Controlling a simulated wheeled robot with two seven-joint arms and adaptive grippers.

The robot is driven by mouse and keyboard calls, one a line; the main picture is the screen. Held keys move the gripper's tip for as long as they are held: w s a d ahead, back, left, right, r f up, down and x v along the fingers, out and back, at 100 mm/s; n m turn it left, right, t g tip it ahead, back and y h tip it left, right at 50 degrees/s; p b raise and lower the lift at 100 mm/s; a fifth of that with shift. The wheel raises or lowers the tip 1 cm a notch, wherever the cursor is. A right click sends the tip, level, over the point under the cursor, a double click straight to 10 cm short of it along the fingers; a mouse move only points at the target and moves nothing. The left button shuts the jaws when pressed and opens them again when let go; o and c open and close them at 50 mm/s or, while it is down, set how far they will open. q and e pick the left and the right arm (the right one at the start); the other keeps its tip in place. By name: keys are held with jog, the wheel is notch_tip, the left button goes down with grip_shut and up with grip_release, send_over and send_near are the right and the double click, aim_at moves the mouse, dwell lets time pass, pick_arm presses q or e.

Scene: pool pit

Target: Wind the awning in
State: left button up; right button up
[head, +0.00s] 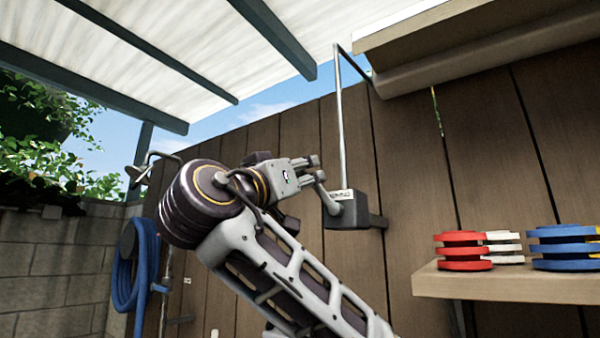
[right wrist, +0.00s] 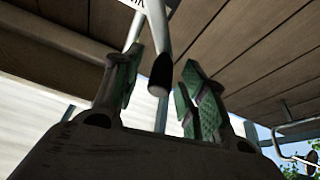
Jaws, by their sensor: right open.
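The awning's pale cloth (head: 150,80) spreads overhead above dark beams, and its beige housing (head: 470,65) runs along the wall top at the right. A thin metal rod (head: 339,120) drops from the housing to a dark crank box (head: 348,212) on the wooden wall. A grey crank handle (head: 325,200) sticks out at the box's left. My right gripper (head: 312,170) is beside the handle. In the right wrist view my right gripper (right wrist: 160,95) is open, with the handle's dark-tipped end (right wrist: 160,75) between its green-padded fingers; gaps show on both sides. My left gripper is not in view.
A wooden shelf (head: 510,286) at the right holds red, white and blue discs (head: 463,252). A blue hose (head: 128,270) hangs at the left near a bent metal pipe fixture (head: 150,165). A block wall (head: 50,255) stands at far left.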

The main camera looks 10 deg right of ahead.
grip_shut()
dwell(0.3)
jog(key=shift+w+f, duration=0.1)
